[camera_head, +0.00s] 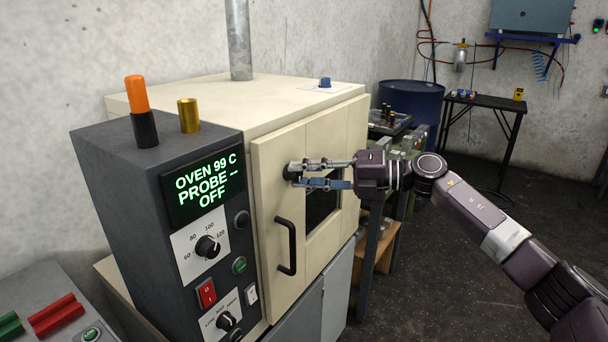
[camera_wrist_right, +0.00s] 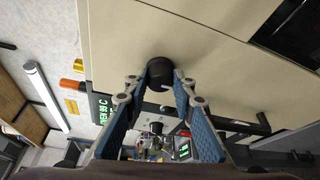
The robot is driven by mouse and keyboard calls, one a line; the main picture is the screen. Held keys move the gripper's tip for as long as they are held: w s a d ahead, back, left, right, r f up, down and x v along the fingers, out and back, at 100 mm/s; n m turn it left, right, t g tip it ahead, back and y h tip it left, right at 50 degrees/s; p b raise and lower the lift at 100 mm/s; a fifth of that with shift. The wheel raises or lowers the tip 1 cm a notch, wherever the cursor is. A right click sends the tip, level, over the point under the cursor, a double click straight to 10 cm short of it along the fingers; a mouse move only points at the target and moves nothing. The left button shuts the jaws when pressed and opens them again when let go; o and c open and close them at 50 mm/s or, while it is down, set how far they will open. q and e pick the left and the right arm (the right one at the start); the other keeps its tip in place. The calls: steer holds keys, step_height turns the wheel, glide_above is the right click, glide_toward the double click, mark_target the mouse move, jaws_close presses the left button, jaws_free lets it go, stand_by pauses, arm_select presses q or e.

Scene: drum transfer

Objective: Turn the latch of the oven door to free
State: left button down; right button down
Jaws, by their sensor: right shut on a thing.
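The cream oven door (camera_head: 275,200) looks shut against the oven body and has a dark window. The latch, a black round knob (camera_head: 288,173), sits on the upper part of the door; it also shows in the wrist view (camera_wrist_right: 160,70). My right gripper (camera_head: 299,172) reaches it from the right. Its two blue-padded fingers are shut on the latch, one on each side of it, as the wrist view shows. The fingers hide part of the latch, and I cannot tell which way it is turned. My left gripper is not in view.
The black door handle (camera_head: 287,247) is below the latch. The grey control box (camera_head: 120,190) stands left of the door and reads 99 C, probe, off. A blue drum (camera_head: 412,102) and a dark side table (camera_head: 490,102) are behind. Dark floor at right is partly open.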

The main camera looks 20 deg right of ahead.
steer(key=c, duration=1.6)
jaws_free()
steer(key=v, duration=1.2)
steer(key=shift+f, duration=0.1)
